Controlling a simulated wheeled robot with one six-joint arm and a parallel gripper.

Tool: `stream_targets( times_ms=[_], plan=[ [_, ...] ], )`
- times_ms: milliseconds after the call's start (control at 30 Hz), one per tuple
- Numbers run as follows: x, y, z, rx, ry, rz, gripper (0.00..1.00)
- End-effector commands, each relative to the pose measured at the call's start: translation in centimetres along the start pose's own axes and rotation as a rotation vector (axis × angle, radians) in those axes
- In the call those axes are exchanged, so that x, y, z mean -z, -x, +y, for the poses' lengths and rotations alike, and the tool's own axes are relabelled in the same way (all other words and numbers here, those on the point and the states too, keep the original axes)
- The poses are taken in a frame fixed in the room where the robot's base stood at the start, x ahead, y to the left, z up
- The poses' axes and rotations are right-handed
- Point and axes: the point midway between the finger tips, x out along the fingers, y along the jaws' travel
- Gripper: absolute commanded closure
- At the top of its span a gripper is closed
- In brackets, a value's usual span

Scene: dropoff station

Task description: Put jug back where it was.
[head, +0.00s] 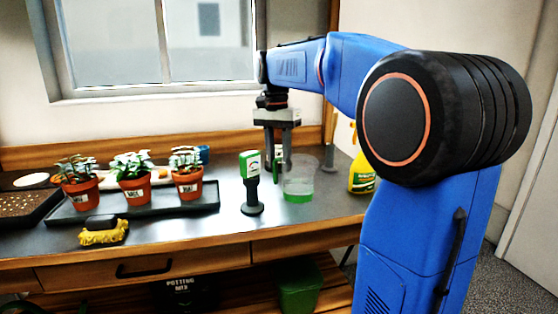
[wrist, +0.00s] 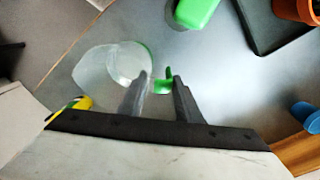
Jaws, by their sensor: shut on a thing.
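The jug (head: 299,186) is clear with green at its bottom and a green handle. It is at the right part of the bench in the head view, and it also shows in the wrist view (wrist: 103,66), left of the fingers. My gripper (head: 278,168) points down beside the jug and is shut on its green handle (wrist: 161,86), seen between the fingertips in the wrist view (wrist: 156,88). The jug looks upright. I cannot tell whether its bottom touches the bench.
A green-and-white device on a dark stand (head: 251,166) is close left of the jug. A yellow spray bottle (head: 361,176) stands to the right. Bare bench (head: 300,216) lies in front.

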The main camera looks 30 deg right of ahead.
Motion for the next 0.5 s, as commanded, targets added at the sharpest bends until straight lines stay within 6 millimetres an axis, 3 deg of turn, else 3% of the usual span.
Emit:
stream_targets(
  times_ms=[400,433,500],
  plan=[
    [-0.02,-0.54,-0.01,0.000,0.000,0.000,1.00],
    [-0.01,-0.54,-0.02,0.000,0.000,0.000,0.62],
    [-0.01,-0.52,-0.02,0.000,0.000,0.000,0.50]
  ],
)
